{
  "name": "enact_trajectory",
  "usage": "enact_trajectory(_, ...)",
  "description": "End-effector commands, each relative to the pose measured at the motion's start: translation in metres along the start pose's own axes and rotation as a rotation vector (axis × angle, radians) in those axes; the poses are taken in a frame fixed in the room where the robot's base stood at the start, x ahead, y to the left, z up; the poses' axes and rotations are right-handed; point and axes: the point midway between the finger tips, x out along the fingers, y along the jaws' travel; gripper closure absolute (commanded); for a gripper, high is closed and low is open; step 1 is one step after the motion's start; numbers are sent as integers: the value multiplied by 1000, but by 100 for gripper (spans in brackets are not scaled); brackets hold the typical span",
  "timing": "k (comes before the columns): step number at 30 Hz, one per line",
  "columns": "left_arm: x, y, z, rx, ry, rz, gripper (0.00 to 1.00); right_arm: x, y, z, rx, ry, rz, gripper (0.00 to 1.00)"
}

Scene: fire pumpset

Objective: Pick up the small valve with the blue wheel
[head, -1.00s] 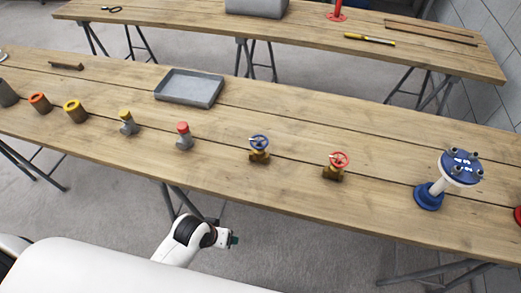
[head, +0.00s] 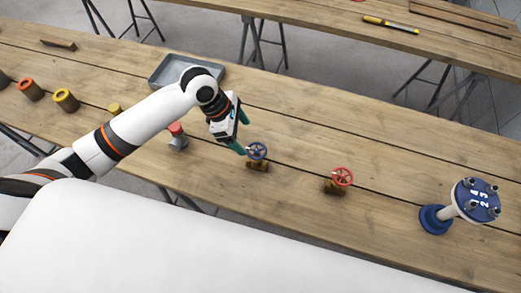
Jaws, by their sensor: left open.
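The small valve with the blue wheel (head: 257,152) stands upright on the near wooden table, its brass body under the wheel. My left gripper (head: 242,136) comes in from the left, just left of and above the blue wheel. Its teal fingertips are apart, one close to the wheel's left edge; I cannot tell whether it touches. Nothing shows between the fingers. My right gripper is not in view.
A similar valve with a red wheel (head: 341,178) stands to the right. A blue flanged pipe piece (head: 467,204) is farther right. A red-topped fitting (head: 178,137) and a grey tray (head: 160,72) are partly behind my left arm. The table (head: 300,128) behind the valves is clear.

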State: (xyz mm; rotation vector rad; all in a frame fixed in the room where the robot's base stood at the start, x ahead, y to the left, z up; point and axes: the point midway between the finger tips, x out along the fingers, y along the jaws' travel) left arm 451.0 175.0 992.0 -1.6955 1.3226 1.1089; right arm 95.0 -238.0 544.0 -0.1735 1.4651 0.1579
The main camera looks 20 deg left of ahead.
Motion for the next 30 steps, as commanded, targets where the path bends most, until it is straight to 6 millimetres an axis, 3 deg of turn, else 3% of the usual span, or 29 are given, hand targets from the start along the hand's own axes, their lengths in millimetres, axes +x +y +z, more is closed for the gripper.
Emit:
enact_trajectory(4, 6, -2, 0, -63, -3, 11, 21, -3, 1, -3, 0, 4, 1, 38)
enact_trajectory(12, 51, -2, 0, -64, -2, 10, 21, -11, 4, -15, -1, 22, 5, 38)
enact_trajectory(20, 71, -1, -1, -61, -3, 9, 21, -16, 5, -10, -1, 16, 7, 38)
enact_trajectory(30, 114, 1, -4, -60, -3, 7, 21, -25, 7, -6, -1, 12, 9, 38)
